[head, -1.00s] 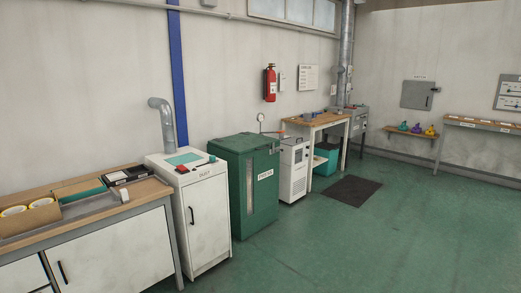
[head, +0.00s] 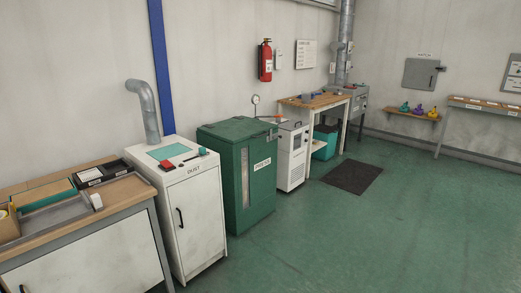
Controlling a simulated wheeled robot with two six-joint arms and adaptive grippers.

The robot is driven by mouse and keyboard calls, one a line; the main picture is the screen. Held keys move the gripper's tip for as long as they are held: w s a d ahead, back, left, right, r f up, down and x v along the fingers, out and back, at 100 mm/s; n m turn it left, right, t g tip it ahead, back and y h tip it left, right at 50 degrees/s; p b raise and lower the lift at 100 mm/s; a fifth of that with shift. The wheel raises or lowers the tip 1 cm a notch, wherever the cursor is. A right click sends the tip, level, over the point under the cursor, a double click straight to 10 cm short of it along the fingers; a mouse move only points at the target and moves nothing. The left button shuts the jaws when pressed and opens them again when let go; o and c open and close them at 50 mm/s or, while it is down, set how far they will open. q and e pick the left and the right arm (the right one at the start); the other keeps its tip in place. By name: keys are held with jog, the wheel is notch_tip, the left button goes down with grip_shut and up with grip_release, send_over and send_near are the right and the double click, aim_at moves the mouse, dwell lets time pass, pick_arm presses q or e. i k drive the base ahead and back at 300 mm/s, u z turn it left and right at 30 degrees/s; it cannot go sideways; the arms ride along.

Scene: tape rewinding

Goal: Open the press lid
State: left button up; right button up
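The press is a green cabinet (head: 238,175) with a label on its front and a tall pale window strip. Its green lid (head: 237,128) lies flat on top and looks closed. A round gauge (head: 255,99) stands up behind it. An orange-red piece shows near the lid's back right corner; I cannot tell what it belongs to. Neither of my grippers is in view.
A white dust cabinet (head: 196,218) with a grey duct (head: 147,112) stands left of the press. A white unit (head: 292,158) stands close on its right. A wooden bench (head: 88,232) is at the left. A dark mat (head: 352,176) lies on open green floor (head: 330,240).

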aim_at(236, 129)
jog(key=z, duration=0.65)
jog(key=i, duration=4.2)
jog(key=u, duration=0.3)
